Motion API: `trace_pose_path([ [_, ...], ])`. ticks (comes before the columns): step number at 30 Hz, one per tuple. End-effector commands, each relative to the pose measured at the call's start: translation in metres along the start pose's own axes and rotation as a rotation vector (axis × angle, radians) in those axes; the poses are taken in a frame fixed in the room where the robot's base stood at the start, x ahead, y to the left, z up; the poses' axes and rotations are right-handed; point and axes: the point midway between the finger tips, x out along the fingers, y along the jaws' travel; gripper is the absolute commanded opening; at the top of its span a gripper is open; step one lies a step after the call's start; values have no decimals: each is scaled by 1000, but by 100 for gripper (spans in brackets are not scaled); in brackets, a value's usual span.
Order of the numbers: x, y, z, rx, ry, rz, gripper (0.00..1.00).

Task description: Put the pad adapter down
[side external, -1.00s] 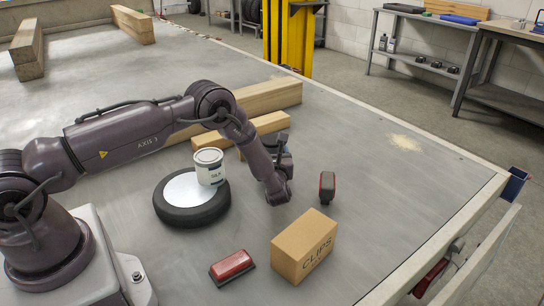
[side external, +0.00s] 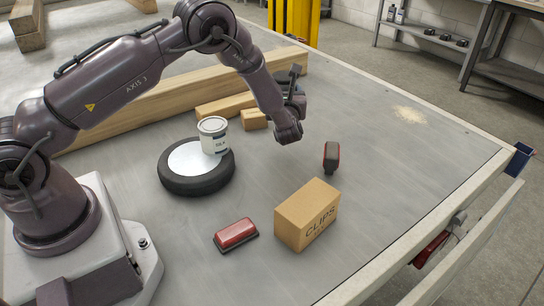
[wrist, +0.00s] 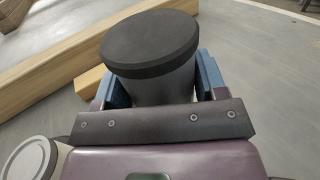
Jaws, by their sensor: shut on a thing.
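The pad adapter (wrist: 150,45), a dark cylinder with a wide flat round top, is held between the blue fingers of my gripper (wrist: 163,82) in the wrist view. The fingers press on its narrower body, below the rim. In the side view my gripper (side external: 297,104) is above the grey table (side external: 400,180), right of the white tin. The adapter's underside is hidden in both views.
A white tin (side external: 213,136) stands on a black-rimmed round disc (side external: 196,184). A red-topped block (side external: 236,233), a CLIPS carton (side external: 307,214) and another red-and-dark block (side external: 331,157) stand nearby. Timber beams (side external: 150,104) lie behind.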

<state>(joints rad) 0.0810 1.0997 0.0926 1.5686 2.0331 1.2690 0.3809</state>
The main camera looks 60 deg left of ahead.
Motion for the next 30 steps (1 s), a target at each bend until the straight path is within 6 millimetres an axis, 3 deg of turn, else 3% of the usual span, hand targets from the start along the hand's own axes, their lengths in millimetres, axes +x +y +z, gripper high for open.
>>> trace_pose_path([
  [3, -28, -16, -1, 0, -4, -76, 9],
  [8, -75, -21, -9, 4, -3, -232, 9],
  [16, -143, 4, -16, 5, -3, -530, 9],
  [24, -164, 41, -18, 1, -4, -672, 9],
  [30, -167, 41, -36, -1, -3, -698, 9],
])
